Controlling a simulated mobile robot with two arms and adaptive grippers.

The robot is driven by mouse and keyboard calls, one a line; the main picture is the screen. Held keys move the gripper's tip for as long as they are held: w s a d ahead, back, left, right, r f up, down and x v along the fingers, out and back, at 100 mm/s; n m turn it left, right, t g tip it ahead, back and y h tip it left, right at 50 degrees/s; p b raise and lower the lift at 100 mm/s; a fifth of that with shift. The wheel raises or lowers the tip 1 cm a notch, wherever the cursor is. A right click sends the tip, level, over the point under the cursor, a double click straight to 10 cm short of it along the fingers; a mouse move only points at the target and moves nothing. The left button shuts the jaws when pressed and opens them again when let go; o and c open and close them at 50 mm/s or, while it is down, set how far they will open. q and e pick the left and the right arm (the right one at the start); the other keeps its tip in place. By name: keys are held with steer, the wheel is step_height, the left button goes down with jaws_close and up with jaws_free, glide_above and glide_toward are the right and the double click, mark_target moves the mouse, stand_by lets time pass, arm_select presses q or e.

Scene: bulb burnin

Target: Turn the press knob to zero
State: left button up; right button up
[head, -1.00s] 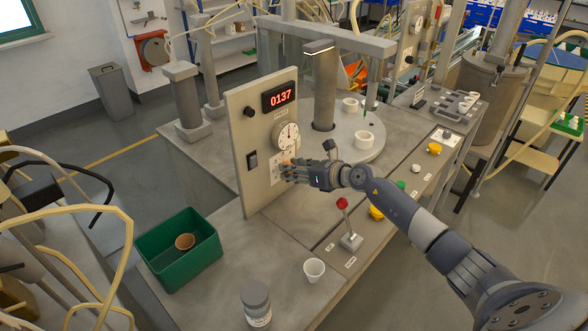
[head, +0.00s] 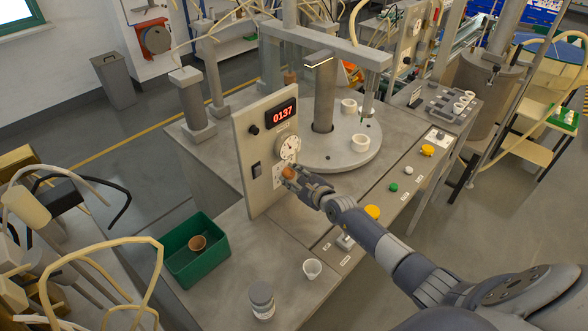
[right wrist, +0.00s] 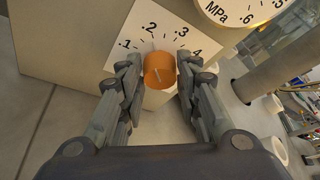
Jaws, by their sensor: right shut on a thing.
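The orange press knob (head: 288,173) sits on the upright control panel (head: 243,172), below a round white gauge (head: 288,147). My right gripper (head: 289,177) is shut on the knob. In the right wrist view the knob (right wrist: 160,70) is between the fingers, in front of a white scale plate (right wrist: 146,35) marked .1 to .4. A short pale line on the knob's face tilts up and left, roughly toward the .2 side. The zero mark is not visible. The red display (head: 283,112) reads 0137. My left gripper is not in view.
A green bin (head: 195,262) holding a brown cup stands left of the panel. A white cup (head: 312,268) and a grey-lidded jar (head: 262,300) stand at the table's front. Yellow, green and white buttons line the right edge. A round turntable (head: 340,158) is behind.

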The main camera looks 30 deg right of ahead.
steer(key=shift+a+f+n, duration=0.1)
steer(key=shift+n, duration=0.5)
steer(key=shift+f+n+t+h, duration=0.1)
steer(key=shift+n+t+h, duration=0.4)
steer(key=shift+n+h, duration=0.15)
steer(key=n+b, duration=0.1)
steer(key=n+t+b, duration=0.1)
steer(key=n, duration=0.1)
steer(key=shift+f+h, duration=0.25)
steer(key=n+t+b, duration=0.1)
steer(key=n+b, duration=0.1)
steer(key=b, duration=0.1)
steer(key=n+t+b, duration=0.1)
steer(key=n+b, duration=0.2)
steer(key=n+t+b, duration=0.1)
steer(key=n+b, duration=0.2)
steer(key=b, duration=0.1)
steer(key=shift+f, duration=0.3)
steer(key=shift+r+n+t+b, duration=0.2)
steer(key=shift+n+t+b, duration=0.3)
steer(key=shift+n+b, duration=0.6)
steer(key=o, duration=1.1)
steer(key=shift+c, duration=0.2)
